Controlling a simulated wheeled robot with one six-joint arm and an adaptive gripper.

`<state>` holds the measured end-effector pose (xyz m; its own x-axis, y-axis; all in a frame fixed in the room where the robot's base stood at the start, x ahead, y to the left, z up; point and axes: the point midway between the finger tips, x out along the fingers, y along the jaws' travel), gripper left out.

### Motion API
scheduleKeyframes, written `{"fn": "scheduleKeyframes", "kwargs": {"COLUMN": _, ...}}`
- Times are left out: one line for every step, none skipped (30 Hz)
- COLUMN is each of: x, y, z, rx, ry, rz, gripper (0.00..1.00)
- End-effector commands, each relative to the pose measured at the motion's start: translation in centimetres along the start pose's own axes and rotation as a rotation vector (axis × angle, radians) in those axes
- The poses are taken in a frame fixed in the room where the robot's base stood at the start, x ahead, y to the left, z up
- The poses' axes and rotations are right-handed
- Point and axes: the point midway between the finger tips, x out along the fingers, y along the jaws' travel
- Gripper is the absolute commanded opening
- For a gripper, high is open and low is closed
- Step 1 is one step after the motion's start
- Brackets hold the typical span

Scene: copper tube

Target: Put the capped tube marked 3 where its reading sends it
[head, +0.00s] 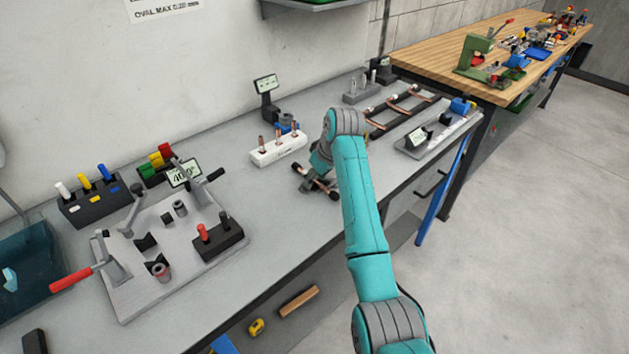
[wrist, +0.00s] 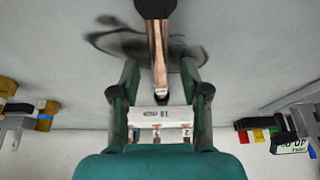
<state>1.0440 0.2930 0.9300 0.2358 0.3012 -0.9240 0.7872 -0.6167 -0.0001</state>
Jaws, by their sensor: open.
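In the wrist view a copper tube (wrist: 158,48) with a dark cap at its far end and a dark near end lies between the two fingers. It carries a small white label whose number I cannot read. My gripper (wrist: 160,68) is open around it, with a visible gap on both sides. In the head view my gripper (head: 320,188) is low over the grey bench, and the dark-capped tube (head: 299,171) shows partly behind it. The fingers hide much of the tube there.
A white block (head: 272,157) with copper pieces stands behind the gripper. A grey fixture plate (head: 135,285) with clamps and a display (head: 185,173) is at left. A dark rack (head: 378,130) with copper tubes is at right. A wall sign (head: 165,10) reads "OVAL MAX 0.20 mm".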

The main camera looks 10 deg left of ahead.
Motion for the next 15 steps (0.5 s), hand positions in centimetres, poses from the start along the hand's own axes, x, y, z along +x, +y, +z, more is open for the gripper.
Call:
{"fn": "scheduleKeyframes", "kwargs": {"x": -0.01, "y": 0.0, "z": 0.0, "rx": 0.0, "ry": 0.0, "rz": 0.0, "gripper": 0.46}}
{"fn": "scheduleKeyframes", "kwargs": {"x": -0.02, "y": 0.01, "z": 0.0, "rx": 0.0, "ry": 0.0, "rz": 0.0, "gripper": 0.43}}
{"fn": "scheduleKeyframes", "kwargs": {"x": -0.02, "y": 0.0, "z": 0.0, "rx": 0.0, "ry": 0.0, "rz": 0.0, "gripper": 0.33}}
{"fn": "scheduleKeyframes", "kwargs": {"x": -0.03, "y": 0.01, "z": 0.0, "rx": 0.0, "ry": 0.0, "rz": 0.0, "gripper": 0.26}}
{"fn": "scheduleKeyframes", "kwargs": {"x": -0.03, "y": 0.01, "z": 0.0, "rx": 0.0, "ry": 0.0, "rz": 0.0, "gripper": 0.18}}
{"fn": "scheduleKeyframes", "kwargs": {"x": -0.03, "y": 0.01, "z": 0.0, "rx": 0.0, "ry": 0.0, "rz": 0.0, "gripper": 0.08}}
{"fn": "scheduleKeyframes", "kwargs": {"x": -0.04, "y": 0.01, "z": 0.0, "rx": 0.0, "ry": 0.0, "rz": 0.0, "gripper": 0.01}}
{"fn": "scheduleKeyframes", "kwargs": {"x": -0.04, "y": 0.01, "z": 0.0, "rx": 0.0, "ry": 0.0, "rz": 0.0, "gripper": 0.0}}
{"fn": "scheduleKeyframes", "kwargs": {"x": -0.04, "y": 0.01, "z": 0.0, "rx": 0.0, "ry": 0.0, "rz": 0.0, "gripper": 0.0}}
{"fn": "scheduleKeyframes", "kwargs": {"x": -0.04, "y": 0.01, "z": 0.0, "rx": 0.0, "ry": 0.0, "rz": 0.0, "gripper": 0.0}}
{"fn": "scheduleKeyframes", "kwargs": {"x": -0.04, "y": 0.01, "z": 0.0, "rx": 0.0, "ry": 0.0, "rz": 0.0, "gripper": 0.0}}
{"fn": "scheduleKeyframes", "kwargs": {"x": -0.06, "y": 0.02, "z": -0.02, "rx": 0.0, "ry": 0.0, "rz": 0.0, "gripper": 0.0}}
{"fn": "scheduleKeyframes", "kwargs": {"x": -0.06, "y": 0.02, "z": -0.02, "rx": 0.0, "ry": 0.0, "rz": 0.0, "gripper": 0.0}}
{"fn": "scheduleKeyframes", "kwargs": {"x": -0.06, "y": 0.02, "z": -0.02, "rx": 0.0, "ry": 0.0, "rz": 0.0, "gripper": 0.0}}
{"fn": "scheduleKeyframes", "kwargs": {"x": -0.06, "y": 0.01, "z": -0.01, "rx": 0.0, "ry": 0.0, "rz": 0.0, "gripper": 0.0}}
